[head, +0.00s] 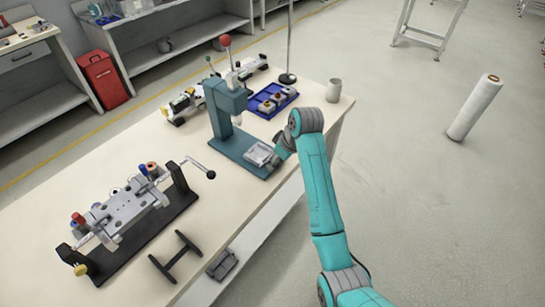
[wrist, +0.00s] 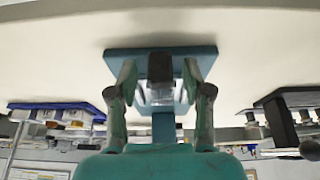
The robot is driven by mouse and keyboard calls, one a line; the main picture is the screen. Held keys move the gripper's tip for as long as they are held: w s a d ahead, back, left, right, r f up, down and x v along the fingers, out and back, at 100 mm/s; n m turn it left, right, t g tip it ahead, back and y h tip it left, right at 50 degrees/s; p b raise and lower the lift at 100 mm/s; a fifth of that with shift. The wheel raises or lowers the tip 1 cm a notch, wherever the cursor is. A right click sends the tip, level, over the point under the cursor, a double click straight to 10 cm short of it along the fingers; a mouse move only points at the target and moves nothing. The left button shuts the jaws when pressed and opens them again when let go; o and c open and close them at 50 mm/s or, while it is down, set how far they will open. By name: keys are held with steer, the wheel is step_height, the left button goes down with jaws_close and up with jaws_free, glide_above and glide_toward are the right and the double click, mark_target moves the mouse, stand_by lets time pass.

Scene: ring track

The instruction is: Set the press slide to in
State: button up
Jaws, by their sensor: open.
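The teal press (head: 228,110) stands on the bench with a red-knobbed lever on top. Its slide (head: 259,153), a silver plate, sits on the front part of the teal base, out in front of the press column. My gripper (head: 279,150) is at the slide's front end, partly hidden by my wrist. In the wrist view, my gripper (wrist: 159,72) is open, with one finger on each side of a dark block (wrist: 160,66) at the slide's end. Contact cannot be told. The silver slide (wrist: 160,93) shows beyond the block.
A blue tray (head: 271,102) with several parts and a grey cup (head: 334,90) stand behind the press. A clamping fixture (head: 125,212) with a crank handle is at the left front. Bench between press and fixture is mostly clear.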

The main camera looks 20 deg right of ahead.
mark_target(254, 151)
jaws_close()
steer(key=w+a, duration=0.1)
steer(key=w, duration=0.1)
steer(key=w+a, duration=0.4)
steer(key=w, duration=0.1)
steer(key=shift+w+a, duration=0.1)
stand_by(0.4)
jaws_free()
steer(key=shift+a, duration=0.1)
steer(key=v, duration=1.2)
